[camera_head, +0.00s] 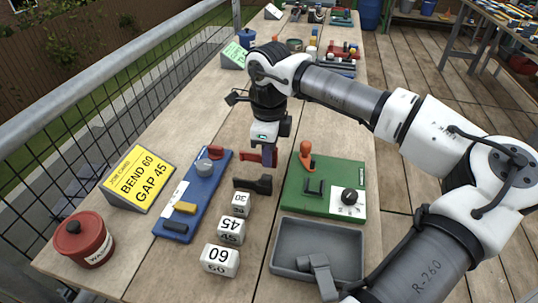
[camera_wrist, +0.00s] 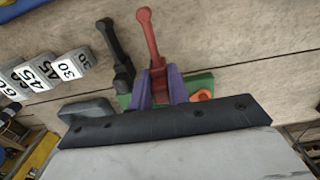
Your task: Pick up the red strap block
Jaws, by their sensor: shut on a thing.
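The red strap block (camera_head: 252,157) is a narrow red bar with a thicker end, in the middle of the bench. My gripper (camera_head: 268,157) points down onto it. In the wrist view my gripper's purple fingers (camera_wrist: 158,88) are shut on the thick end of the red strap block (camera_wrist: 151,38), and its thin arm sticks out beyond them. I cannot tell whether it touches the bench or hangs just above it. A similar black strap block (camera_head: 253,184) lies beside it, apart from the fingers; it also shows in the wrist view (camera_wrist: 117,50).
White blocks marked 30 (camera_head: 241,204), 45 (camera_head: 231,230) and 60 (camera_head: 220,259) stand nearer. A blue board (camera_head: 190,195) lies left, a green board (camera_head: 325,175) with a red lever (camera_head: 306,154) right. A grey tray (camera_head: 290,265) is at front right.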

